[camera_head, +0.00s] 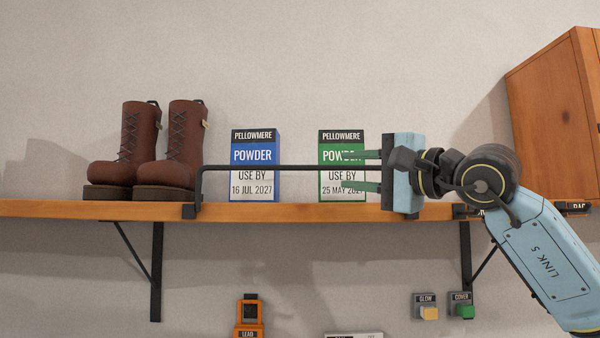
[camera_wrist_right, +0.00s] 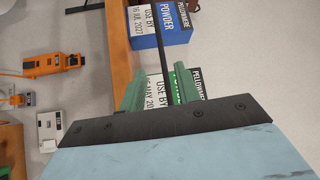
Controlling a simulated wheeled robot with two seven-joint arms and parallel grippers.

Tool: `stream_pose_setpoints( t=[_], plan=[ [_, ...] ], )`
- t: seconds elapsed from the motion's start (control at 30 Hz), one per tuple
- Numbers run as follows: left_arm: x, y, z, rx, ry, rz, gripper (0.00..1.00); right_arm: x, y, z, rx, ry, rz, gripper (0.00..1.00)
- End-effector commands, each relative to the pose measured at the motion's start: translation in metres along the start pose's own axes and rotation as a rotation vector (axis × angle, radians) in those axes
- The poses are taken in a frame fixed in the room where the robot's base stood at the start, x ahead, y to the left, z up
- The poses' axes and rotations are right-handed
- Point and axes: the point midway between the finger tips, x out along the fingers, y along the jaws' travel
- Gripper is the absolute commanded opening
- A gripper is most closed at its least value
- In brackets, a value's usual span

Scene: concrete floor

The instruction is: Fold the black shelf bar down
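The black shelf bar (camera_head: 275,168) stands raised above the front edge of the wooden shelf (camera_head: 100,209), crossing in front of two powder boxes. Its left end bends down to a bracket at the shelf edge; its right end is hidden behind my right gripper. My right gripper (camera_head: 352,170) points left with its green fingers apart, one above and one below the bar's line. In the right wrist view, the bar (camera_wrist_right: 159,45) runs between the two open fingers (camera_wrist_right: 158,85); contact cannot be told. My left gripper is not in view.
Brown boots (camera_head: 165,150), a blue powder box (camera_head: 255,180) and a green powder box (camera_head: 328,188) stand on the shelf. A wooden cabinet (camera_head: 550,120) is at right. Below are an orange device (camera_head: 249,318), a yellow button (camera_head: 429,313) and a green button (camera_head: 465,311).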

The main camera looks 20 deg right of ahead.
Motion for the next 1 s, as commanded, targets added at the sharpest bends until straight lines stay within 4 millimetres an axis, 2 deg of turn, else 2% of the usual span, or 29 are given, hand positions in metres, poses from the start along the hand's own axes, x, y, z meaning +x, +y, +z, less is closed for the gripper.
stream_pose_setpoints(
  t=[0.17, 0.4, 0.6, 0.8, 1.0],
  plan=[
    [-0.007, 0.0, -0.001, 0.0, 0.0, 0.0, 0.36, 0.02, -0.003, 0.0, -0.007, 0.002, 0.0, 0.33],
    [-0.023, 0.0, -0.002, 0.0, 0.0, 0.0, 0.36, 0.072, -0.005, 0.001, -0.003, 0.0, -0.001, 0.33],
    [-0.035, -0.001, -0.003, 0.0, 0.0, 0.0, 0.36, 0.108, -0.004, 0.0, -0.002, 0.001, 0.0, 0.33],
    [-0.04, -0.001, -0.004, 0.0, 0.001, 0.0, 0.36, 0.128, -0.003, -0.001, -0.003, 0.003, -0.001, 0.33],
    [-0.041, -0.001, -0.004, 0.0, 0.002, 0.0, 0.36, 0.132, -0.002, 0.0, -0.005, 0.003, -0.002, 0.33]
  ],
)
